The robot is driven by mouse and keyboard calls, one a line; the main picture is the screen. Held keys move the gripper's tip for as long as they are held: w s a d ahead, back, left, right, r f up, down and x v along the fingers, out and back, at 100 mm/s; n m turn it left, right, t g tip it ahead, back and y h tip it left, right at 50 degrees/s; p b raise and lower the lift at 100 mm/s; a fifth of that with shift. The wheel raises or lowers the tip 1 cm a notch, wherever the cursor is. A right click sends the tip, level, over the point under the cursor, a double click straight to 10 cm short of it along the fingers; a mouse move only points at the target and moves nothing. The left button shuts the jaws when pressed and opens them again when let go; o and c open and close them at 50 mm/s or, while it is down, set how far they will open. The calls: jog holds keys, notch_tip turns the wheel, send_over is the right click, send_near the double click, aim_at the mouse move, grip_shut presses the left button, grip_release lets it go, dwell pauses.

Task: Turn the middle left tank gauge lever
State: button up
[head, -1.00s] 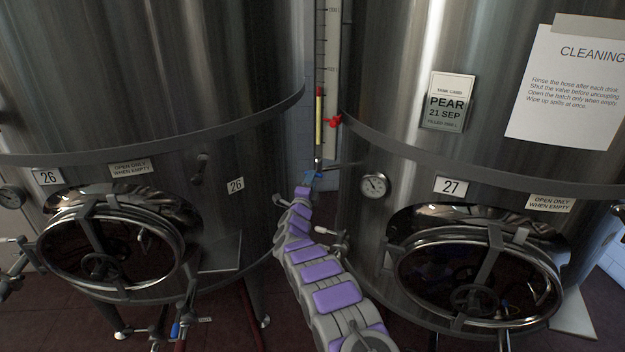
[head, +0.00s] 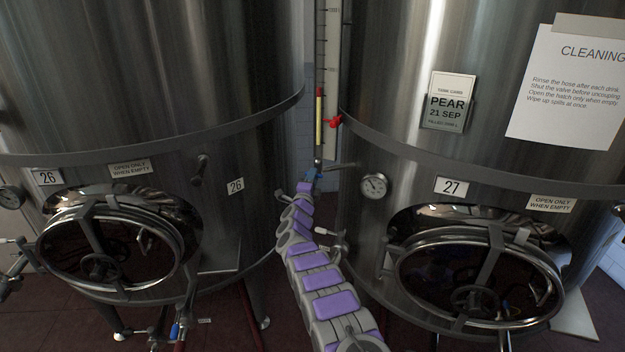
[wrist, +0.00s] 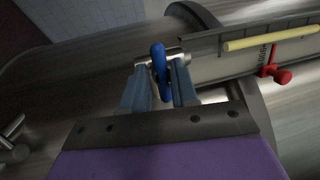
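The blue lever (wrist: 158,62) sits on a metal fitting at the lower end of the tank gauge (wrist: 230,55), in the gap between tanks 26 and 27. In the wrist view the lever stands between the two blue-grey fingers of my gripper (wrist: 160,78). The fingers are apart, one on each side of it, and a narrow gap seems to show beside the lever. In the head view my gripper (head: 313,176) is at the foot of the gauge (head: 333,75), small and partly hidden by my arm. The gauge has a yellow column and a red marker (head: 334,121).
Tank 26 (head: 150,60) stands on the left and tank 27 (head: 400,70) on the right, close to my arm. Hatches with handwheels bulge from both tanks.

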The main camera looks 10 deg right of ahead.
grip_shut()
jog(key=shift+n, duration=0.3)
jog(key=shift+r+n+g+y+p, duration=0.15)
jog(key=shift+n+g+y+p, duration=0.3)
jog(key=shift+n+p, duration=1.95)
jog(key=shift+r+n+g+y+p, duration=0.1)
jog(key=shift+n+g+y+p, duration=0.35)
jog(key=shift+n+p, duration=1.95)
jog(key=shift+r+n+g+y+p, duration=0.25)
jog(key=shift+n+g+p, duration=0.45)
jog(key=shift+n, duration=3.3)
jog(key=shift+o, duration=1.3)
grip_release()
jog(key=shift+w+f, duration=0.15)
jog(key=shift+f, duration=0.05)
jog(key=shift+o, duration=0.2)
